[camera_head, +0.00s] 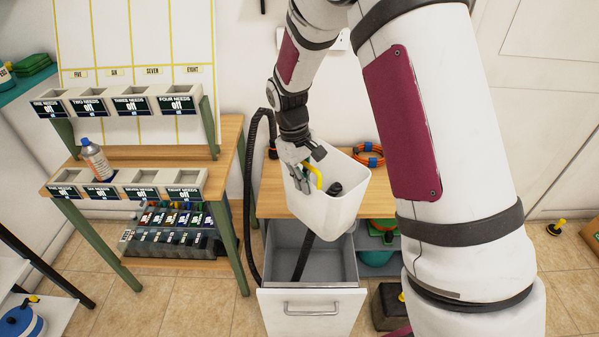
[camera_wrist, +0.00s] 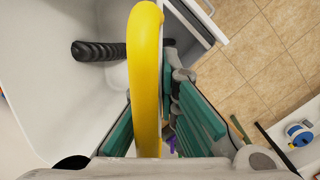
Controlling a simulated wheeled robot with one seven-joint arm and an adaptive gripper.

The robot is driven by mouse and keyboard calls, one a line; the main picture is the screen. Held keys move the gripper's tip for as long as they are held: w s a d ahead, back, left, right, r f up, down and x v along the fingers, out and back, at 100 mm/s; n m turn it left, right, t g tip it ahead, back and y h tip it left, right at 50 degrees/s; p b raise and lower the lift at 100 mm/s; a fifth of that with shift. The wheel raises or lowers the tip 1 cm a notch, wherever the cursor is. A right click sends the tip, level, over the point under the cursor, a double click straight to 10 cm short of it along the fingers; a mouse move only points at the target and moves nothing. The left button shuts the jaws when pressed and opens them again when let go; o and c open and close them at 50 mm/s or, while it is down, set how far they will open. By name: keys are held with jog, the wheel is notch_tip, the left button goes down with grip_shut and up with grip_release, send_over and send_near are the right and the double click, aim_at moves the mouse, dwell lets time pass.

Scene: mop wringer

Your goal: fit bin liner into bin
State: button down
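A white open-topped bin-like container (camera_head: 336,213) is tilted above an open drawer, and its inside fills the left of the wrist view (camera_wrist: 50,75). I cannot tell whether it is the bin or the liner, and I see no separate liner. My gripper (camera_head: 310,172) is at its left rim. A curved yellow handle (camera_head: 317,177) passes between my fingers. In the wrist view the yellow handle (camera_wrist: 146,75) runs between the teal pads of my gripper (camera_wrist: 152,120), which look closed against it. Where the handle joins the container is hidden.
The open grey drawer (camera_head: 310,313) lies below the container. A black corrugated hose (camera_head: 303,258) runs down into it. A wooden top (camera_head: 272,195) stands behind, with orange-ringed coils (camera_head: 368,154). A shelf unit with label bins (camera_head: 130,189) stands left.

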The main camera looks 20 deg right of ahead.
aim_at(301, 203)
jog(key=f+n+b, duration=0.2)
jog(key=s+f+n+b, duration=0.1)
jog(key=f+n+b, duration=0.1)
jog(key=a+f+n+t+b, duration=0.1)
jog(key=f+n+b, duration=0.1)
jog(key=shift+s+n+h+b, duration=0.25)
jog(key=shift+n+h+b, duration=0.05)
jog(key=shift+n+b, duration=0.1)
jog(key=shift+s+a+f+n+t+b, duration=0.2)
jog(key=shift+f+n+b, duration=0.2)
jog(key=shift+n+b, duration=0.2)
jog(key=shift+s+a+f+n+t+b, duration=0.1)
jog(key=shift+s+f+n+b, duration=0.1)
jog(key=shift+f+n+b, duration=0.4)
jog(key=shift+d+f+b, duration=0.1)
jog(key=shift+f+b, duration=1.85)
jog(key=shift+f, duration=0.2)
jog(key=shift+f+b, duration=1.35)
jog(key=shift+f, duration=0.65)
jog(key=shift+f+b, duration=1.5)
jog(key=shift+f, duration=0.5)
